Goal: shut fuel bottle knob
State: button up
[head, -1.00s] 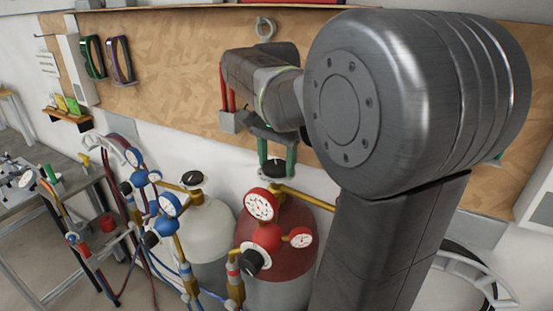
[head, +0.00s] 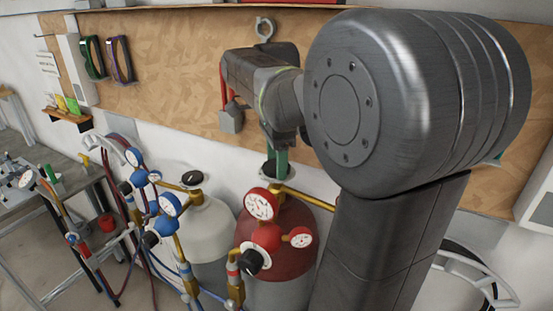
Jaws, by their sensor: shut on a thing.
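The red fuel bottle (head: 292,232) stands right of the pale grey bottle (head: 207,228). Its black valve knob (head: 267,172) sits on top, mostly hidden by my green fingers. My gripper (head: 276,164) points down from above and is shut on this knob. The fingers show nearly one behind the other, so the far one is largely hidden. Red-rimmed gauges (head: 261,205) and a brass fitting are attached to the red bottle. The knob's turned position cannot be read.
The pale bottle has its own black knob (head: 192,178) and blue gauges (head: 170,204). Hoses hang in front of both bottles. A wooden board (head: 180,85) covers the wall behind. A grey workbench (head: 35,215) stands at left. My large arm link blocks the right side.

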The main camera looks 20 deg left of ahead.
dwell(0.4)
jog(key=o, duration=1)
notch_tip(320, 180, up, 14)
jog(key=shift+f+b, duration=0.1)
jog(key=shift+b, duration=0.25)
notch_tip(320, 180, down, 14)
jog(key=shift+r+p, duration=0.1)
jog(key=shift+p, duration=0.25)
dwell(0.3)
